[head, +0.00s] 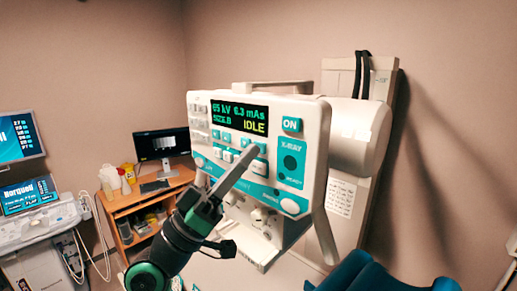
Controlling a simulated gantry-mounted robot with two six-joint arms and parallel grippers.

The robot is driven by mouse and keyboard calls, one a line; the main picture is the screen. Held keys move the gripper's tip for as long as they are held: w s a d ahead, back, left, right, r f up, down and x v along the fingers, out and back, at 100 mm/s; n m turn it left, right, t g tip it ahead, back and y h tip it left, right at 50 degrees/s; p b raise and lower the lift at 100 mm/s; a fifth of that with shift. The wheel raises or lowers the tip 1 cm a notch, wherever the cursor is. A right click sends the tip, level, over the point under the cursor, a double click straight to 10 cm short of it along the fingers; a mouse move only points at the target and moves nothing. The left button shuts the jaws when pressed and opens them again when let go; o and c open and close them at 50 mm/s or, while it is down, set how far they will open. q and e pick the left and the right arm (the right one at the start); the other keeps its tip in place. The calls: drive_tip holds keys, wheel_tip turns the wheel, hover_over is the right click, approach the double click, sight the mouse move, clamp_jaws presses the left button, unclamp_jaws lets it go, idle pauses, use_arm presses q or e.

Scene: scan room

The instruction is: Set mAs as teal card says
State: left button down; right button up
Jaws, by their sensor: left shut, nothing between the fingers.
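The white and teal X-ray control panel (313,150) fills the middle of the head view. Its display (239,117) reads 65 kV, 6.3 mAs, SIZE.B and IDLE. Rows of small teal and white buttons (226,137) sit below the display. My left gripper (251,151) is shut and empty, its fingertips in front of a button at the right of these rows. I cannot tell whether they touch it. The gripper and arm hide part of the lower panel. I cannot make out a teal card. My right gripper is not in view.
A teal ON button (291,125) and a round white button (290,206) are on the panel's right side. A wooden cart (128,213) with a monitor (162,144) stands behind at left. A console screen (28,195) is farther left. A blue object (385,277) is at the bottom.

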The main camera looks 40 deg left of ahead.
use_arm(q)
drive_tip(key=shift+w, duration=0.25)
idle(0.5)
drive_tip(key=shift+s, duration=0.8)
drive_tip(key=shift+s, duration=0.1)
drive_tip(key=s+p, duration=0.2)
drive_tip(key=s, duration=0.3)
drive_tip(key=shift+a, duration=0.1)
drive_tip(key=shift+w, duration=0.1)
idle(0.4)
